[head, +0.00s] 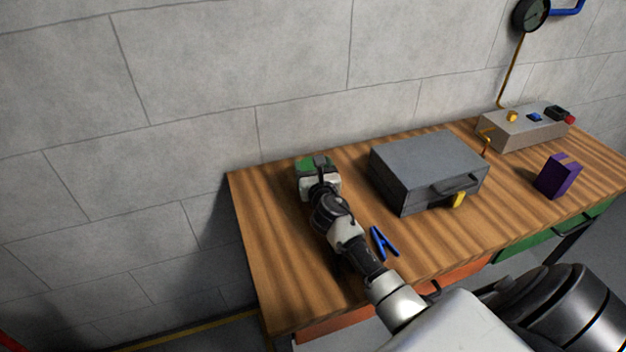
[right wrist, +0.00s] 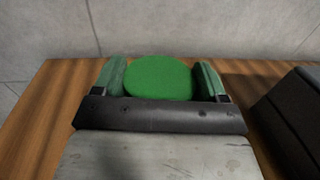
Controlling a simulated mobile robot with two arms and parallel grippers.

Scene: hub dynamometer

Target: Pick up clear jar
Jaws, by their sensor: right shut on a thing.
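A round green top (right wrist: 158,78), which I take to be the jar's lid, sits between the two green-padded fingers of my right gripper (right wrist: 160,82) in the right wrist view. The fingers are closed against its sides. The jar's body is hidden below the lid and behind the gripper, so I cannot tell whether it touches the table. In the head view my right gripper (head: 317,168) is at the far left corner of the wooden table (head: 270,260), near the wall. My left gripper is not in view.
A grey toolbox (head: 425,165) stands right of the gripper. A blue clamp-like tool (head: 383,243) lies beside my right arm. A purple box (head: 558,176) and a grey control box (head: 522,128) are farther right. The wall is close behind the table.

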